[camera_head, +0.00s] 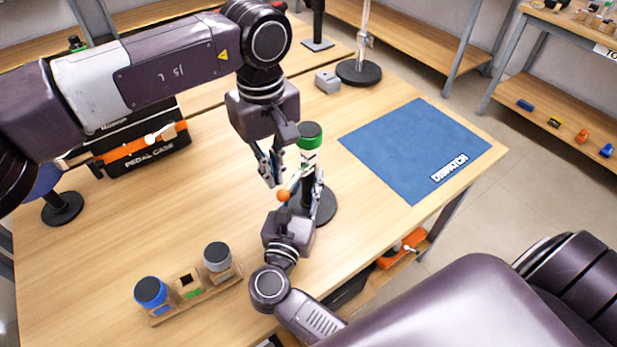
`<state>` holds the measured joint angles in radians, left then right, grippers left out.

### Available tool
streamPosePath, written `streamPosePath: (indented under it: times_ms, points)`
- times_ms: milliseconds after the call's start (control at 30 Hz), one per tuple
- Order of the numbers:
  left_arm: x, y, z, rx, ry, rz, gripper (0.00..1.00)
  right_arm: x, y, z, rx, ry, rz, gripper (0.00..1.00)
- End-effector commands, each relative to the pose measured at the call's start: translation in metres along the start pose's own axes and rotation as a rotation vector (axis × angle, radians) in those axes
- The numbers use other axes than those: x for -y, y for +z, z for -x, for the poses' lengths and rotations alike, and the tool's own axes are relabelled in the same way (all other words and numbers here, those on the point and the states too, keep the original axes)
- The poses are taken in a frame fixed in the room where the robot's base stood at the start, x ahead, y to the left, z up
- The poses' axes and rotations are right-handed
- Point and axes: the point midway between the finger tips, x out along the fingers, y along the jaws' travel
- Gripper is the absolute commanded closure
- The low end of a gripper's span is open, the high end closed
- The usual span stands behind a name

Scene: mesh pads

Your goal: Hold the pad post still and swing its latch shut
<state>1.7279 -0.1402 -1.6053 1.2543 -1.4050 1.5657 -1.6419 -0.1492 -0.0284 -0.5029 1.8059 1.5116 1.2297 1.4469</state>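The pad post (308,170) is a dark upright post with a green cap (310,130) and a white-marked band, on a round black base (328,209). An orange knob (284,195) shows low on its left side and looks like the latch's end; the rest of the latch is hidden. My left gripper (271,184) points down just left of the post, its tips close above the knob; its finger gap is unclear. My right gripper (310,203) reaches up from below at the post's lower part, with a finger along its right side. Whether it grips is unclear.
A blue dispatch mat (415,140) lies to the right. An orange and black pedal case (145,152) stands at left. A wooden rack (205,296) with jars sits at front left. Another stand (359,73) and a small grey block (327,82) are behind the post.

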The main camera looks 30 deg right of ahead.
Motion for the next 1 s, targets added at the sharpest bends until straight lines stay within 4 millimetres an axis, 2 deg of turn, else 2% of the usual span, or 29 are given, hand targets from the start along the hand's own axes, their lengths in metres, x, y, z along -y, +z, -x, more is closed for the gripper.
streamPosePath:
  times_ms: [33,100,133,467,567,800,1000]
  points:
    - [0.0,0.0,-0.001,0.0,0.0,0.0,0.89,0.001,-0.008,0.002,-0.015,0.001,0.006,1.0]
    - [0.0,0.0,-0.001,0.0,0.0,0.0,0.82,0.001,-0.008,0.002,-0.015,0.0,0.006,1.0]
    - [0.0,0.0,-0.001,0.0,0.0,0.0,0.81,0.001,-0.008,0.002,-0.015,0.0,0.006,1.0]
    - [0.0,0.0,0.004,-0.001,0.001,0.001,0.81,0.001,-0.007,0.002,-0.015,0.0,0.006,1.0]
    - [0.0,0.0,0.016,-0.002,0.0,0.001,0.81,0.001,-0.007,0.002,-0.015,0.0,0.006,1.0]
    - [0.0,0.0,0.067,-0.004,0.002,0.003,0.81,0.001,-0.008,0.002,-0.015,0.0,0.006,1.0]
    - [0.0,0.001,0.103,-0.003,0.002,0.001,0.81,0.001,-0.008,0.002,-0.015,0.0,0.006,1.0]
